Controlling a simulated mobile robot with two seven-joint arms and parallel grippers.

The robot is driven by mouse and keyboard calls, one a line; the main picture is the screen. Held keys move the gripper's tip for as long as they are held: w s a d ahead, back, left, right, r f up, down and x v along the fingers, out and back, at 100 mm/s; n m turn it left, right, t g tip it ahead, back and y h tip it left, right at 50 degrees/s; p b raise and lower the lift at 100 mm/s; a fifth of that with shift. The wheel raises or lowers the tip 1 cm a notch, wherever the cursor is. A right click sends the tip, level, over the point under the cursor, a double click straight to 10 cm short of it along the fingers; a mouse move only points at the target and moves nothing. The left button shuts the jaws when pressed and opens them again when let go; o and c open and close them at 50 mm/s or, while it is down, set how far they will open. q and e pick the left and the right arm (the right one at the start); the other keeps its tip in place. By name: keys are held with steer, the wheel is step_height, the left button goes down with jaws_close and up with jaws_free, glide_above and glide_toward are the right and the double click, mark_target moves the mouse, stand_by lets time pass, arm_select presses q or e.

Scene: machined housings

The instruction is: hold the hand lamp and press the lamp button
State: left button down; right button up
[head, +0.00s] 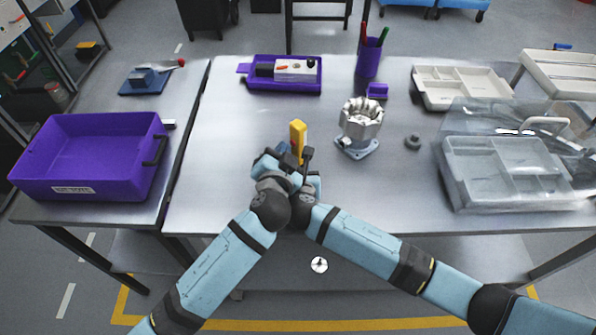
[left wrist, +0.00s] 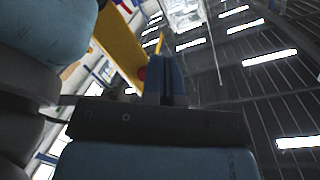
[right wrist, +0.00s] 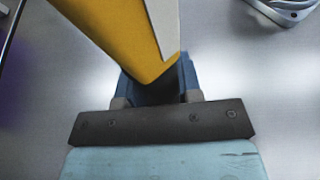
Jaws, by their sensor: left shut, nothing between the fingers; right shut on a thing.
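The yellow hand lamp (head: 298,135) stands roughly upright above the front middle of the table in the head view. My right gripper (right wrist: 155,80) is shut on the lamp, whose yellow body and pale face fill the top of the right wrist view (right wrist: 125,40). My left gripper (head: 283,150) is shut and empty, close beside the lamp. In the left wrist view its closed fingers (left wrist: 166,75) lie by the yellow lamp body (left wrist: 118,40). A small red button (left wrist: 142,73) shows on the lamp right by these fingertips; I cannot tell whether they touch it.
A machined housing (head: 360,120) on a blue-grey base stands just right of the lamp. A purple tray (head: 285,87), purple pen cup (head: 369,62) and pale divided trays (head: 462,88) stand behind and right. A large purple bin (head: 90,150) is on the left table.

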arm_select(q)
steer(key=shift+d, duration=0.2)
arm_select(e)
steer(key=shift+a, duration=0.1)
arm_select(q)
steer(key=shift+s+f, duration=0.1)
steer(key=shift+s+a, duration=0.3)
steer(key=shift+a, duration=0.15)
steer(key=s+a, duration=0.3)
steer(key=a, duration=0.1)
steer(key=shift+s+a, duration=0.35)
steer(key=shift+s, duration=0.05)
